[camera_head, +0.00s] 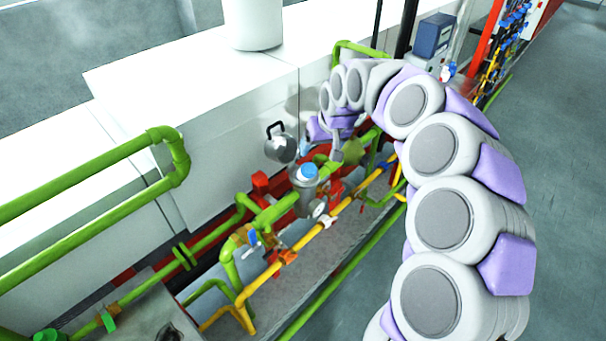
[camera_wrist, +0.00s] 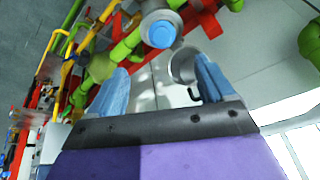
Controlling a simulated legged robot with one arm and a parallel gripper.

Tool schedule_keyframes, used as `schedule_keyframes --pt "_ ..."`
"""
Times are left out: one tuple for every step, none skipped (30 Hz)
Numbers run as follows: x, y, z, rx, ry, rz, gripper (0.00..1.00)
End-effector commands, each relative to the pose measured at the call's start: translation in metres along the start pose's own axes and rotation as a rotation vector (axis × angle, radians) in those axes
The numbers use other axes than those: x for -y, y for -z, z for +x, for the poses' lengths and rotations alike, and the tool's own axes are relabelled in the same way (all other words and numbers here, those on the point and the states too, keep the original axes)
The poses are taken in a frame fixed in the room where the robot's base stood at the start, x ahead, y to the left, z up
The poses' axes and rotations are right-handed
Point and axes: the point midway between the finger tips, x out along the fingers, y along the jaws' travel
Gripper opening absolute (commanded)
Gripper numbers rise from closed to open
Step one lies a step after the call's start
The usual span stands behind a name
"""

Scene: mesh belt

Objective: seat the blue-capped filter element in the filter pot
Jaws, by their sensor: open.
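The blue-capped filter element (camera_head: 309,171) shows only its round blue cap, at the mouth of the grey filter pot (camera_head: 304,197). Whatever is below the cap is hidden, and I cannot tell how deep it sits. In the wrist view the blue cap (camera_wrist: 161,33) and the grey pot rim (camera_wrist: 160,14) are at the top, beyond the fingertips. My gripper (camera_head: 321,151) is beside and behind the pot in the head view, apart from the cap. In the wrist view my gripper (camera_wrist: 160,72) has its two blue fingers wide apart, with nothing between them.
A grey lid with a black handle (camera_head: 281,147) is behind the pot, near the white wall block; it also shows by the right finger in the wrist view (camera_wrist: 183,66). Green pipes (camera_head: 275,212), a yellow pipe (camera_head: 340,207) and red fittings surround the pot. The floor at right is clear.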

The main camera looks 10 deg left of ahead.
Motion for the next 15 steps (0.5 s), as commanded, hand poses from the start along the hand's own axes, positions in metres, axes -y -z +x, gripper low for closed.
schedule_keyframes --pt "0.001 -0.001 0.012 0.005 0.0 -0.001 0.82" --pt "0.001 -0.001 0.019 0.005 0.0 -0.002 0.82" --pt "0.001 -0.002 0.027 0.006 0.0 -0.002 0.82" --pt "0.001 -0.002 0.032 0.005 0.0 -0.001 0.82" --pt "0.001 -0.002 0.038 0.005 0.0 -0.001 0.82" --pt "0.001 -0.001 0.045 0.003 0.001 0.0 0.82" --pt "0.002 -0.001 0.051 0.002 0.0 -0.001 0.82" --pt "0.002 -0.001 0.057 0.001 0.0 -0.002 0.82" --pt "0.001 -0.001 0.065 0.0 -0.001 -0.002 0.82" --pt "0.001 -0.001 0.071 0.0 -0.001 -0.001 0.82" --pt "0.001 -0.001 0.077 0.001 -0.001 -0.001 0.82" --pt "0.001 -0.001 0.083 0.0 -0.001 -0.001 0.82" --pt "0.001 0.0 0.087 0.0 -0.001 -0.001 0.82" --pt "0.001 0.0 0.091 -0.001 -0.001 -0.001 0.82" --pt "0.0 0.0 0.095 -0.002 -0.001 -0.001 0.82"
